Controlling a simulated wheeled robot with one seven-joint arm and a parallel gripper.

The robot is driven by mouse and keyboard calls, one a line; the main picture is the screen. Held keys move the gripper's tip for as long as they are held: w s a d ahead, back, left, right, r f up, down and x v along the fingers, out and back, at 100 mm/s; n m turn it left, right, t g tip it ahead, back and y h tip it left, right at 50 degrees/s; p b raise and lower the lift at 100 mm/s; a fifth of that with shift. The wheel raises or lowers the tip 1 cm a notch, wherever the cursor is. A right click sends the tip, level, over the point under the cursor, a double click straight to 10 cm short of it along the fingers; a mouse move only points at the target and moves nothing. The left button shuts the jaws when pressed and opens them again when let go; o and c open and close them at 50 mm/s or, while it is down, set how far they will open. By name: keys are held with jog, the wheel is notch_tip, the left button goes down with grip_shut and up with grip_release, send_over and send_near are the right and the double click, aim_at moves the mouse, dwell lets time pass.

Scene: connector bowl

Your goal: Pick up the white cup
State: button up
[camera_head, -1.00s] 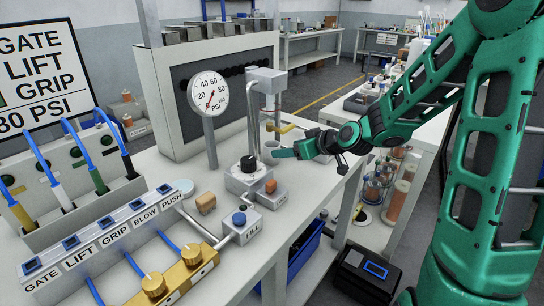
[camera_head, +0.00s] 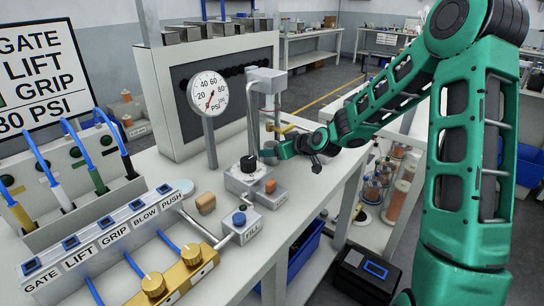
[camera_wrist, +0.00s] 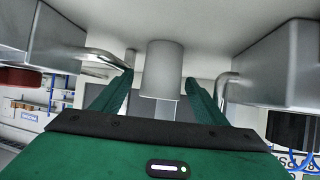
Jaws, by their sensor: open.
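The white cup (camera_wrist: 163,68) shows as a plain pale cylinder in the middle of the wrist view. It stands between the two green fingers of my gripper (camera_wrist: 160,88), which are open with one finger to each side of it. I cannot tell whether either finger touches it. In the head view, my gripper (camera_head: 274,153) is beside the grey dispenser, just below its spout, and hides most of the cup.
The dispenser (camera_head: 266,76) with its metal pipe stands close behind my gripper. A pressure gauge (camera_head: 209,93) stands to the left.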

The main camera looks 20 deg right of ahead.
jog(key=shift+w+a+f, duration=0.2)
jog(key=shift+w, duration=0.2)
jog(key=c, duration=1.3)
jog(key=shift+r, duration=0.15)
